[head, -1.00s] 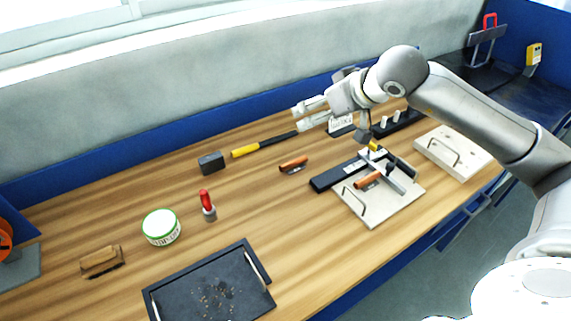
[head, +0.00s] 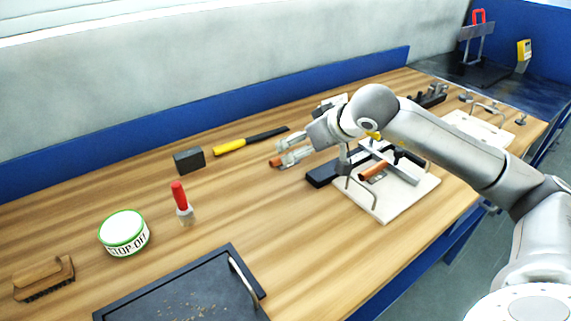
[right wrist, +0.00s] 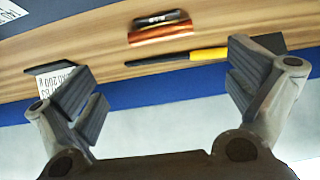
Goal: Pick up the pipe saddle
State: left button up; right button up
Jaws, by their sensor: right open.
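A short copper-coloured half-round piece, which I take for the pipe saddle (head: 275,162), lies on the wooden bench and is partly hidden by my right gripper (head: 283,155). A similar copper piece (head: 373,171) lies on the pale board (head: 400,202). My left gripper is not in view.
A yellow-handled tool (head: 230,146) lies behind the gripper, with a dark block (head: 189,160) to its left. A red-topped bottle (head: 181,203), a white tub (head: 124,232), a brush (head: 43,277) and a black tray (head: 110,313) stand further left. Bare bench lies in front of the gripper.

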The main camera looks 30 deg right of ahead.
aim_at(296, 171)
jog(key=x, duration=0.4)
jog(key=shift+w+f, duration=0.1)
jog(key=shift+w, duration=0.05)
jog(key=p+x, duration=0.1)
jog(key=x, duration=0.4)
jog(key=shift+a+f+p, duration=0.15)
jog(key=shift+p, duration=0.15)
jog(key=c, duration=1.1)
jog(key=shift+r, duration=0.2)
